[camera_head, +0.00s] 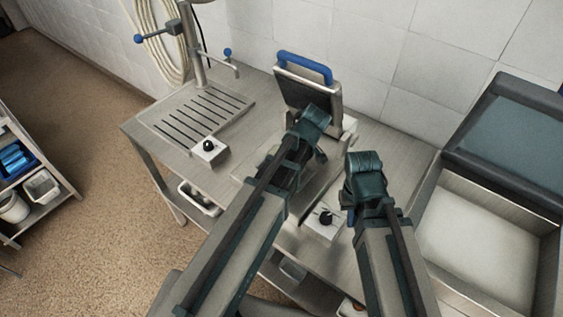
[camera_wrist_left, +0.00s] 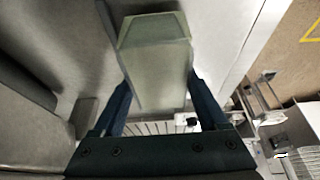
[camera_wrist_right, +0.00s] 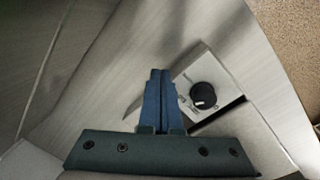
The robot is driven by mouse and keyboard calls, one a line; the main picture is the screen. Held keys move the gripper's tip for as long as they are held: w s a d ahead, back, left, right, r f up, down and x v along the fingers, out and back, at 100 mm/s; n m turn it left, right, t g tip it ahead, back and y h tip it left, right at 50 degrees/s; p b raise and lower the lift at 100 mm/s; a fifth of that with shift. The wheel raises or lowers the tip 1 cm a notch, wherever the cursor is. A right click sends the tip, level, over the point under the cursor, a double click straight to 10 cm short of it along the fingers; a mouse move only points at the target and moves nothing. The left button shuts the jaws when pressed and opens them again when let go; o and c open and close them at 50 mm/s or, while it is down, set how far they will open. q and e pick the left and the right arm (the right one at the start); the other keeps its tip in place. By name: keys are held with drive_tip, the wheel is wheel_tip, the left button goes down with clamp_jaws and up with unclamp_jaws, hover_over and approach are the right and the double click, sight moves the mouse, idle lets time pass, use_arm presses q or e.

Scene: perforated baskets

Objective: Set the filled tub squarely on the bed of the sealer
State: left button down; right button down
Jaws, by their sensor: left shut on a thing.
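The sealer (camera_head: 309,92) stands on the steel bench with its blue-handled lid raised. My left gripper (camera_head: 313,118) is over the sealer, in front of the lid, and covers much of its bed. In the left wrist view a pale translucent tub (camera_wrist_left: 155,65) sits between the blue fingers, which are shut on it. The head view does not show the tub, and I cannot tell whether it touches the bed or what fills it. My right gripper (camera_head: 366,175) is right of the sealer; its fingers (camera_wrist_right: 160,85) are together and empty in the right wrist view.
A control box with a black knob (camera_head: 325,218) is at the sealer's front, near my right gripper. A slotted drain board (camera_head: 195,115) and another knob box (camera_head: 209,150) are to the left. A steel basin (camera_head: 490,240) is at the right. The tiled wall is close behind.

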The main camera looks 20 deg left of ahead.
use_arm(q)
drive_tip(key=shift+f, duration=0.6)
use_arm(e)
drive_tip(key=shift+w+a+f, duration=0.15)
drive_tip(key=shift+a+f, duration=0.1)
drive_tip(key=shift+f, duration=0.35)
use_arm(q)
drive_tip(key=shift+w+a, duration=0.1)
use_arm(e)
drive_tip(key=shift+a, duration=0.2)
use_arm(q)
drive_tip(key=shift+r, duration=0.15)
use_arm(e)
drive_tip(key=shift+d+r, duration=0.1)
drive_tip(key=shift+d, duration=0.05)
use_arm(q)
drive_tip(key=shift+c, duration=1.8)
unclamp_jaws()
drive_tip(key=shift+f+b, duration=0.2)
drive_tip(key=shift+b, duration=0.15)
use_arm(e)
drive_tip(key=shift+f, duration=0.2)
use_arm(q)
drive_tip(key=o, duration=0.4)
drive_tip(key=shift+c, duration=0.2)
use_arm(e)
drive_tip(key=shift+r, duration=0.1)
use_arm(q)
drive_tip(key=shift+r, duration=0.1)
